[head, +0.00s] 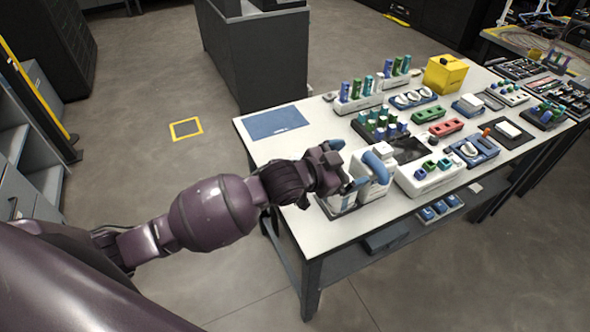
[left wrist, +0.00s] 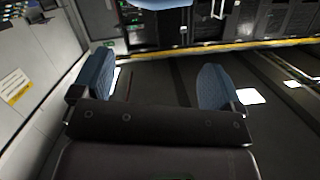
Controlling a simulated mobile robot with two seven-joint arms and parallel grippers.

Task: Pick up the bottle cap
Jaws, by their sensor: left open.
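My left gripper (head: 347,165) reaches over the near left part of the white table, beside white containers with a blue curved part (head: 377,167). In the left wrist view its two blue fingers (left wrist: 157,88) stand wide apart with nothing between them. A blue rounded thing (left wrist: 163,2) is cut off at the top edge of that view, beyond the fingers. I cannot make out which thing is the bottle cap; the gripper hides part of the containers. My right gripper is not in view.
The white table (head: 300,150) carries racks of green and blue vials (head: 357,100), a yellow box (head: 445,74) and several small trays. A blue mat (head: 274,122) lies at its far left corner. The tabletop around the mat is clear. A dark cabinet (head: 257,60) stands behind.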

